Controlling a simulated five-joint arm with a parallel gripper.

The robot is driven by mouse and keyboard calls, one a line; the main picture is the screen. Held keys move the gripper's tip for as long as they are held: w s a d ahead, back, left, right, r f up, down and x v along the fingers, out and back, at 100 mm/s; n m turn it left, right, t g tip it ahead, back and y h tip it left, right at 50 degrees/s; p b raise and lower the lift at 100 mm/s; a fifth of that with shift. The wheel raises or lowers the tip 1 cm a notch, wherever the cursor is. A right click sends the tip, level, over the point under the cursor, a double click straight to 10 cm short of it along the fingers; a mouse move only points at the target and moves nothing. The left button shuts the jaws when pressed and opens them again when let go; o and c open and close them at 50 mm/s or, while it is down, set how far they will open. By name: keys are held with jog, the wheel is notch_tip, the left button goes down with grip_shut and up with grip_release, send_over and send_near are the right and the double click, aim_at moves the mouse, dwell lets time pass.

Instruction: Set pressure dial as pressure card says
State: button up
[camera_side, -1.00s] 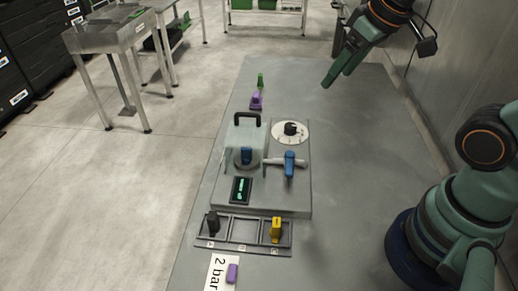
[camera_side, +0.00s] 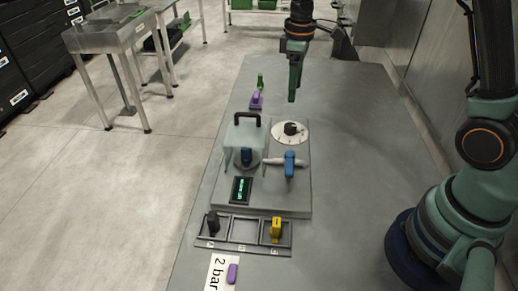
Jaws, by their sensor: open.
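The pressure dial (camera_side: 291,131) is a white round scale with a black knob at its centre, at the back right of the grey panel. The pressure card (camera_side: 219,274) lies at the front of the table and reads "2 bar" sideways. The knob's exact pointer direction is too small to read.
A blue-handled valve (camera_side: 290,165) and small display (camera_side: 241,190) sit in front. A rack (camera_side: 244,230) holds black and yellow pieces.

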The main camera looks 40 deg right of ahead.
aim_at(291, 126)
notch_tip(291, 126, down, 12)
jog(key=shift+r, duration=0.1)
dwell(0.4)
grip_shut()
